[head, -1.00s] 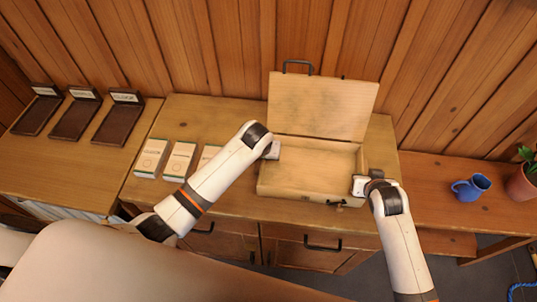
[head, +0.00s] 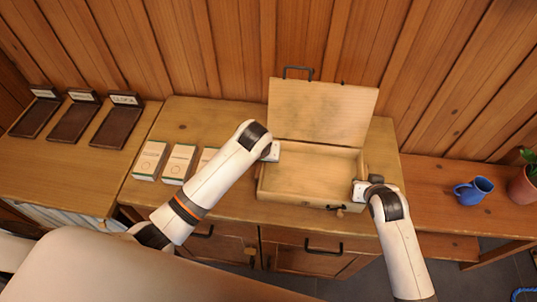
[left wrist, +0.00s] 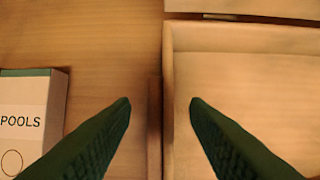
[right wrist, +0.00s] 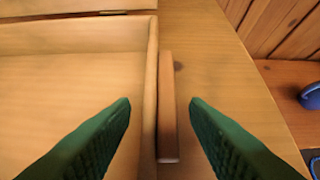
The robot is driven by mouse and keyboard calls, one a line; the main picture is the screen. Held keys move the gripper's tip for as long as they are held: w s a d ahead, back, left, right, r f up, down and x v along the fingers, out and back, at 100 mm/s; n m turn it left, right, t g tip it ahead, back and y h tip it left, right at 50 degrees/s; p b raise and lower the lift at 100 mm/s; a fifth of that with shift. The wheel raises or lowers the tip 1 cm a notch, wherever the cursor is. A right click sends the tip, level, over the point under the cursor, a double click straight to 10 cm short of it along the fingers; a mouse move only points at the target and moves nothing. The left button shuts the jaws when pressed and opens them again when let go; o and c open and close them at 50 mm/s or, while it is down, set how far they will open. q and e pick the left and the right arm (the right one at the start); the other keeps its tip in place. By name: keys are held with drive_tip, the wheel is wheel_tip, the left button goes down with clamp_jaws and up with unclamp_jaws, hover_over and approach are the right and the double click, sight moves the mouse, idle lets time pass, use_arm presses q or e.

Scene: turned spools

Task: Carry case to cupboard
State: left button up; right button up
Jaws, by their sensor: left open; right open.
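The wooden case (head: 305,189) stands on the cupboard top with its lid (head: 322,112) raised, and its inside looks empty. My left gripper (head: 272,152) is at the case's left side. In the left wrist view its green fingers (left wrist: 160,105) are open, one on each side of the left wall (left wrist: 167,90). My right gripper (head: 361,188) is at the right side. In the right wrist view its fingers (right wrist: 160,105) are open on either side of the right wall (right wrist: 150,90) and a wooden side strip (right wrist: 168,110). I cannot tell whether the fingers touch the case.
Several white boxes (head: 150,160) stand left of the case, one partly behind my left arm. Dark trays with labels (head: 115,127) lie on the left surface. A blue mug (head: 473,191) and a potted plant (head: 524,183) stand on the lower right bench. A plank wall is close behind.

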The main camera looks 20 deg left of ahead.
use_arm(q)
drive_tip(key=v, duration=0.8)
use_arm(e)
drive_tip(key=v, duration=1.2)
